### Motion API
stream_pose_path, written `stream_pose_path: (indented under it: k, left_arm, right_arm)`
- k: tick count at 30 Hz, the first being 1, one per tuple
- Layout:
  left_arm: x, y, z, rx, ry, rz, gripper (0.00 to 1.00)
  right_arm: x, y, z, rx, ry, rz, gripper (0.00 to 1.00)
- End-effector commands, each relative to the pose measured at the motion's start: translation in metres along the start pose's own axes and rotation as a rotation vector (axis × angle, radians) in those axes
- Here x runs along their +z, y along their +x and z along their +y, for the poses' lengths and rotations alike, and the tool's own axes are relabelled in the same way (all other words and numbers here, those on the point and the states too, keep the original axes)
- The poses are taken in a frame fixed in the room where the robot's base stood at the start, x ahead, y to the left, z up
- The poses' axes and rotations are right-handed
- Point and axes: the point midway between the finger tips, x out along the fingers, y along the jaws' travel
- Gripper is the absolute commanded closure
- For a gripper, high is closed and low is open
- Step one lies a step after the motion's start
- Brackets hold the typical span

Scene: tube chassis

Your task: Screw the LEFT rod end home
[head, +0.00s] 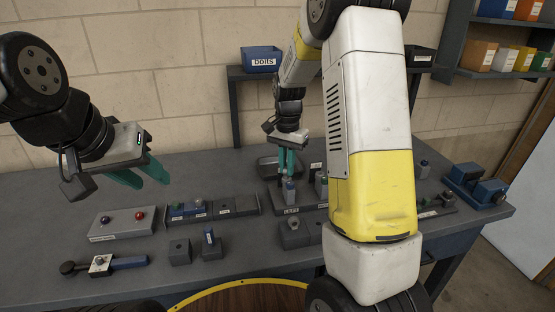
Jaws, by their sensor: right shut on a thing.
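My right gripper (286,165) points straight down, its green fingers shut on a small grey part, the left rod end (289,190). The part is upright over a dark fixture (292,212) with a white label on its front that seems to read LEFT. The thread and how deep the part sits are too small to tell. A similar grey part (320,184) stands just right of it, partly covered by my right arm. My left gripper (143,173) is open and empty, in the air above the left of the bench.
On the grey bench (240,180) are a button box (122,222), a labelled tray (235,206), dark blocks (180,252), a blue-handled tool (118,263) and a blue vise (475,186). A bolts bin (261,60) stands on the shelf behind. My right arm hides the bench's middle right.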

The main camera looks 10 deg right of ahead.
Motion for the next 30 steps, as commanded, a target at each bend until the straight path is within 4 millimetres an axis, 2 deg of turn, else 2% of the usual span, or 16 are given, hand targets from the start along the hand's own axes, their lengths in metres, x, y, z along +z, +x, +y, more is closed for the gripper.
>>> stream_pose_path:
  k: [3, 6, 16, 24, 30]
  left_arm:
    - [0.0000, 0.0000, 0.0000, 0.000, 0.000, 0.000, 0.63]
    - [0.0000, 0.0000, 0.0000, 0.000, 0.000, 0.000, 0.63]
    - [0.0000, 0.0000, 0.0000, 0.000, 0.000, 0.000, 0.63]
    - [0.0000, 0.0000, 0.0000, 0.000, 0.000, 0.000, 0.63]
    - [0.0000, 0.0000, 0.0000, 0.000, 0.000, 0.000, 0.63]
  right_arm:
    - [-0.0023, -0.0021, -0.0007, -0.005, -0.156, 0.006, 1.00]
    - [-0.0020, -0.0021, -0.0010, -0.005, -0.226, 0.007, 1.00]
    - [-0.0021, -0.0021, -0.0012, -0.005, -0.263, 0.007, 1.00]
    - [-0.0022, -0.0017, -0.0010, -0.003, -0.616, 0.008, 1.00]
    - [-0.0021, -0.0017, -0.0011, -0.003, -0.689, 0.008, 1.00]
